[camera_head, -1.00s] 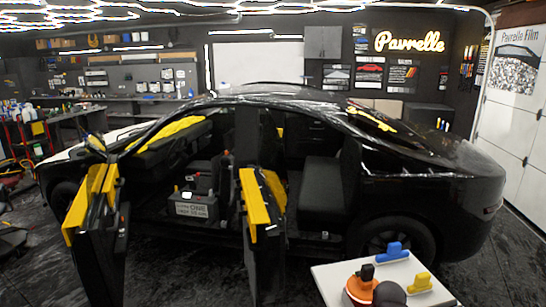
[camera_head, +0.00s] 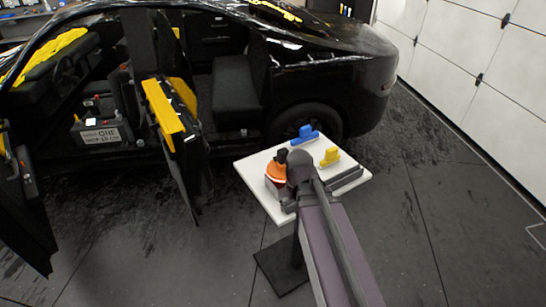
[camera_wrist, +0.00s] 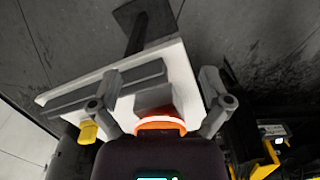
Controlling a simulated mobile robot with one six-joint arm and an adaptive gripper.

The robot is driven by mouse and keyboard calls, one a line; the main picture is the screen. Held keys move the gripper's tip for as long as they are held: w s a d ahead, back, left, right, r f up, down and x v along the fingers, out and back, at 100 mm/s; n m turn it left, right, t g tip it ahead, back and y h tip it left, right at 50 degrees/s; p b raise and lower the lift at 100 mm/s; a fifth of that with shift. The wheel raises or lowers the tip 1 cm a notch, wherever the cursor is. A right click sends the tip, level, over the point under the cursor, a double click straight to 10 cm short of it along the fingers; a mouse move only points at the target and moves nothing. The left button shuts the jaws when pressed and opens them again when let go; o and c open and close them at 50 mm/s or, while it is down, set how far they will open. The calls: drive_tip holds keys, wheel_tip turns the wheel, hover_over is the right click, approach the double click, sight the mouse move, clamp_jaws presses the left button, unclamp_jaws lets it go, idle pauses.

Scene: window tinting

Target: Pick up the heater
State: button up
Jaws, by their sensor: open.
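An orange and black item (camera_head: 276,172), the only thing I see that may be the heater, stands on a small white table (camera_head: 252,165). Its black top sticks up. In the wrist view, its orange band (camera_wrist: 160,126) shows at the bottom middle, partly hidden by my wrist. My gripper (camera_wrist: 160,84) is open, with its two fingers spread left and right above the table. The orange band and a grey part lie between them in the picture. I cannot tell whether the fingers touch the item. In the head view my arm covers the right side of the item.
A blue tool (camera_head: 305,134), a yellow tool (camera_head: 330,156) and a dark bar (camera_head: 345,180) lie on the table. A black car (camera_head: 350,70) with an open door (camera_head: 190,155) stands behind. Grey floor (camera_head: 450,210) is clear at the right.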

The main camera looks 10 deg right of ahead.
sight(283, 149)
drive_tip(key=w+r+n+p, duration=0.1)
drive_tip(key=w+r+p, duration=0.3)
drive_tip(key=w, duration=0.4)
drive_tip(key=w+r+n+p, duration=0.1)
drive_tip(key=w+r+p, duration=0.3)
drive_tip(key=w, duration=0.4)
drive_tip(key=w+r+n+p, duration=0.2)
drive_tip(key=w+r+p, duration=0.2)
drive_tip(key=w, duration=0.4)
drive_tip(key=shift+d+r+p, duration=0.2)
drive_tip(key=shift+r+p, duration=0.2)
drive_tip(key=shift+r, duration=0.35)
drive_tip(key=shift+f, duration=0.15)
wheel_tip(283, 149, down, 8)
drive_tip(key=b, duration=0.8)
drive_tip(key=shift+f+b, duration=0.2)
drive_tip(key=shift+b, duration=0.2)
drive_tip(key=shift+a+f+b, duration=0.1)
drive_tip(key=shift+f+b, duration=2.5)
drive_tip(key=c, duration=1.3)
